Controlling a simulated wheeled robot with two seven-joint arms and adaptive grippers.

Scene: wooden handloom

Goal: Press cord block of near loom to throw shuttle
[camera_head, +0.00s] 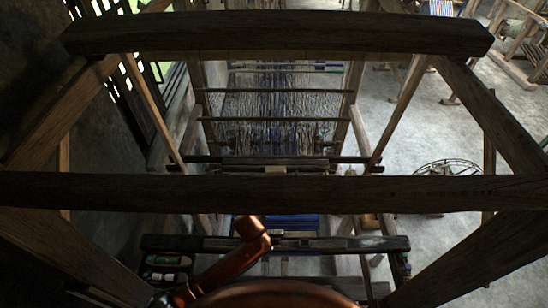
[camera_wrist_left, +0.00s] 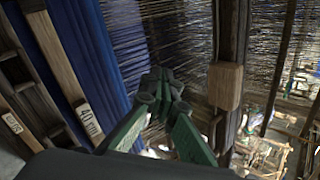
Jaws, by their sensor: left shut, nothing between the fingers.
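The near loom (camera_head: 270,190) is a dark wooden frame with heavy beams across the head view. In the left wrist view a light wooden block (camera_wrist_left: 225,86), which looks to be the cord block, sits against a dark upright. My left gripper (camera_wrist_left: 163,88), with green fingers, is shut and empty. Its tips show to the left of the block, apart from it in the picture; the depth gap is unclear. In the head view my left arm reaches in at the bottom, and its gripper is hidden there. I cannot make out the shuttle. My right gripper is not in view.
Blue cloth (camera_wrist_left: 105,60) and stretched warp threads (camera_head: 275,105) lie around the gripper. Overhead beams (camera_head: 275,35) and slanting posts box in the space. A wheel (camera_head: 448,168) stands on the open floor at right. A side tray (camera_head: 165,262) holds small items.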

